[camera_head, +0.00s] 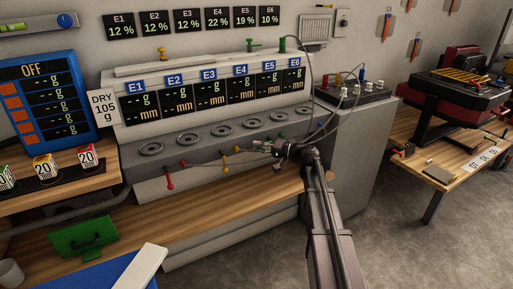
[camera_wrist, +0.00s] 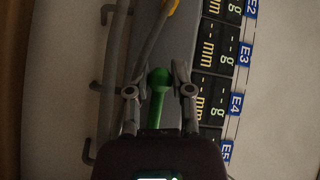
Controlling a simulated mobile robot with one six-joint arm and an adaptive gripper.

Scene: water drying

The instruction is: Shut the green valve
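A green valve handle with a round knob (camera_wrist: 158,78) shows in the wrist view, between the two fingers of my gripper (camera_wrist: 159,88). The fingers are apart, one on each side of the handle, with a visible gap on both sides. In the head view my gripper (camera_head: 262,146) is in front of the right part of the grey bench front, below the row of round plates. A small green part (camera_head: 278,144) shows beside it, partly hidden by the gripper. Whether the fingers touch the handle cannot be told.
Red (camera_head: 169,181) and yellow (camera_head: 224,150) valve handles stand left of my gripper along thin pipes. Green fittings (camera_head: 282,45) stand on top of the display panel (camera_head: 205,118), and a hose hangs from there. A wooden ledge (camera_head: 215,212) runs below. A grey cabinet (camera_head: 345,165) stands right.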

